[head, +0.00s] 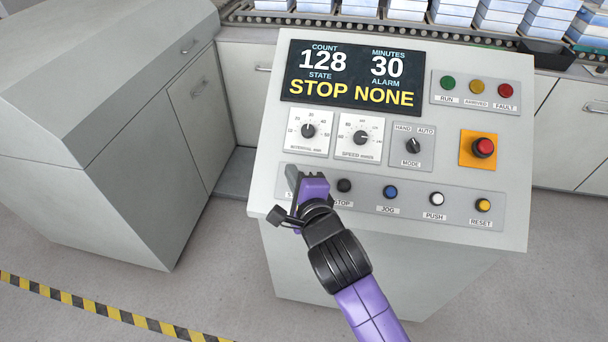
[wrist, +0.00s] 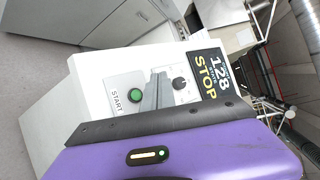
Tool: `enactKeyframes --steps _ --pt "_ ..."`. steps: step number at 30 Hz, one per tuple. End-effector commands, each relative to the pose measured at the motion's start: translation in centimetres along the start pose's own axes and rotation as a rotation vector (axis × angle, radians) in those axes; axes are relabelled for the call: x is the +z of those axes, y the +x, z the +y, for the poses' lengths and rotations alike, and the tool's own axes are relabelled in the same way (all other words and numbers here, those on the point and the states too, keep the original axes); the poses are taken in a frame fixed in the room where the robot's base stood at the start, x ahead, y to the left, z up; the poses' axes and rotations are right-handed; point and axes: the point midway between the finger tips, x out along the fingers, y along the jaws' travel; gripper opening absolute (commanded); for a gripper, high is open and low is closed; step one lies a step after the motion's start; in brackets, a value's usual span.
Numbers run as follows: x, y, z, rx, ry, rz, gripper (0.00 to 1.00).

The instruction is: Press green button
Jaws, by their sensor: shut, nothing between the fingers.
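The green button (wrist: 136,96) sits on a panel plate above the label START in the wrist view. In the head view it is hidden behind my gripper (head: 292,176), at the left end of the lower button row. My gripper is shut and empty. In the wrist view its fingers (wrist: 157,92) lie just beside the green button and overlap part of its plate. I cannot tell whether they touch the panel. The button's face is uncovered in the wrist view.
The console (head: 260,185) also carries black STOP (head: 344,185), blue JOG (head: 390,192), white PUSH (head: 437,199) and yellow RESET (head: 483,205) buttons, knobs, and a red emergency button (head: 484,147). A green RUN lamp (head: 447,83) is at upper right. The display (head: 351,78) reads STOP.

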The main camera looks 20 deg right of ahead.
Motion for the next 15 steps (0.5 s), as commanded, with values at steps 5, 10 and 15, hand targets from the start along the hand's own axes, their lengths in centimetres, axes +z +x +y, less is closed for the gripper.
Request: enactKeyframes --steps 5,10,15 --pt "-0.16 -0.03 0.23 0.009 0.082 0.007 0.00" --pt "-0.16 -0.04 0.21 0.008 0.091 0.006 0.00" --pt "-0.16 -0.02 0.23 0.008 0.089 0.006 0.00"
